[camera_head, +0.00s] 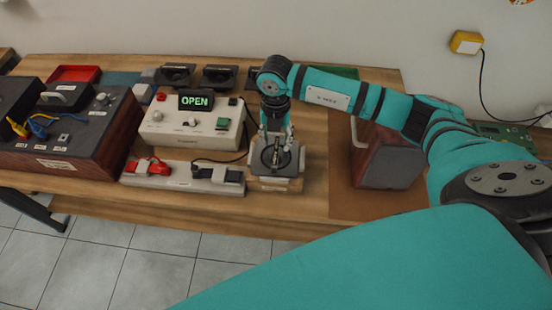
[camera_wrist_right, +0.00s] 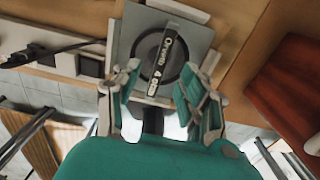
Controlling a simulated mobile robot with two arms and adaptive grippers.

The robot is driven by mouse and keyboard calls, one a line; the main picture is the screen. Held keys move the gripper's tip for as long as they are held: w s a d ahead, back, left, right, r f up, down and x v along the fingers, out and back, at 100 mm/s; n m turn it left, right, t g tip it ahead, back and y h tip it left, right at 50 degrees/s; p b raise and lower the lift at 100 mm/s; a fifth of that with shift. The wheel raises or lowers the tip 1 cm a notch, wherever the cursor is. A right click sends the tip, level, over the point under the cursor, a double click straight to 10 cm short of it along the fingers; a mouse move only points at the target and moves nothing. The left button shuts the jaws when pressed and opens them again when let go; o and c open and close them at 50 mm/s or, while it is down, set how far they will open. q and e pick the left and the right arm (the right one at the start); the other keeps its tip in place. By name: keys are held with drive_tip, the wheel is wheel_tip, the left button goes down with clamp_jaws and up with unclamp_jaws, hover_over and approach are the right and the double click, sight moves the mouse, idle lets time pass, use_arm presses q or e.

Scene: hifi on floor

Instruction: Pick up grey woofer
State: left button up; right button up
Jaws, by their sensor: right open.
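A grey square piece with a black round disc and a dark, labelled bar across it, which looks like the grey woofer (camera_head: 290,168), sits on a light box-like stand near the table's front edge. In the right wrist view, the grey woofer (camera_wrist_right: 196,38) lies just beyond the fingertips, with its bar between the lines of the two fingers. My right gripper (camera_head: 276,140) points down over it. In the right wrist view, the right gripper (camera_wrist_right: 160,85) has its fingers apart with nothing held. Whether the fingers touch the bar cannot be told. My left gripper is not in view.
A white power strip (camera_head: 180,180) and a white console (camera_head: 190,130) with an OPEN display stand left of the woofer. A dark wooden panel box (camera_head: 70,135) is further left. A grey and reddish box (camera_head: 390,162) stands right. Black units (camera_head: 219,77) line the back.

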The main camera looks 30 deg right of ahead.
sight(276, 151)
drive_tip(key=shift+s+f, duration=0.15)
drive_tip(key=shift+f, duration=0.15)
wheel_tip(276, 151, down, 4)
drive_tip(key=shift+s+r+p, duration=0.1)
drive_tip(key=shift+r+p, duration=0.05)
drive_tip(key=shift+p, duration=0.85)
drive_tip(key=shift+f, duration=0.45)
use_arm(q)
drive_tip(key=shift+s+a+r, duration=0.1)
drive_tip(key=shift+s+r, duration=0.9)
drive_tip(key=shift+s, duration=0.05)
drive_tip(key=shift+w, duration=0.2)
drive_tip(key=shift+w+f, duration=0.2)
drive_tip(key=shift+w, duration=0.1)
use_arm(e)
drive_tip(key=shift+f, duration=0.25)
